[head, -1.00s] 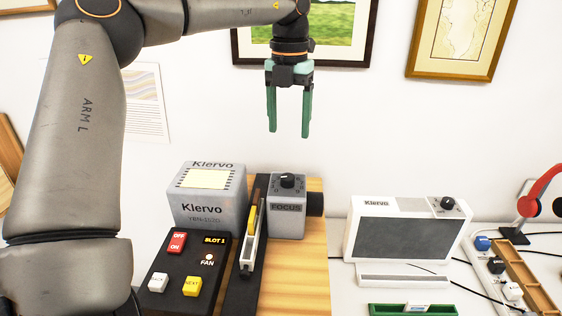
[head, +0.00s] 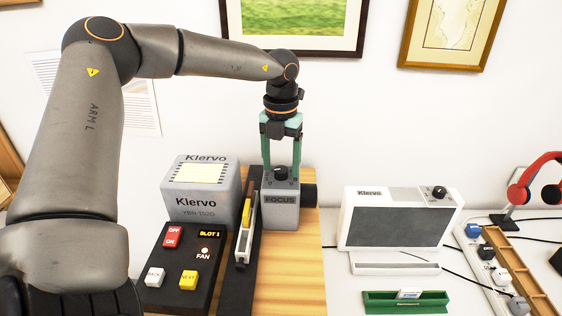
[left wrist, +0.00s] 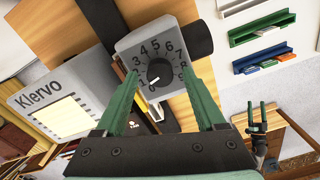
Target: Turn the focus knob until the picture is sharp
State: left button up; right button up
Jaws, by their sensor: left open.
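The focus knob (head: 281,173) is a black dial on top of a grey block (head: 281,212) labelled FOCUS. In the left wrist view the knob (left wrist: 160,73) has a ring of numbers, and its white mark points down-left, toward the low numbers. My left gripper (head: 282,176) is open and points down, with its green fingers on either side of the knob. I cannot tell whether they touch it. My right gripper (left wrist: 257,116) shows small at the lower right of the left wrist view, its fingers apart and empty. The projected picture is not in view.
A button panel (head: 184,265) is in front.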

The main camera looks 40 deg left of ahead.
pick_arm(q)
jog(key=shift+f, duration=0.25)
grip_shut()
dwell(0.5)
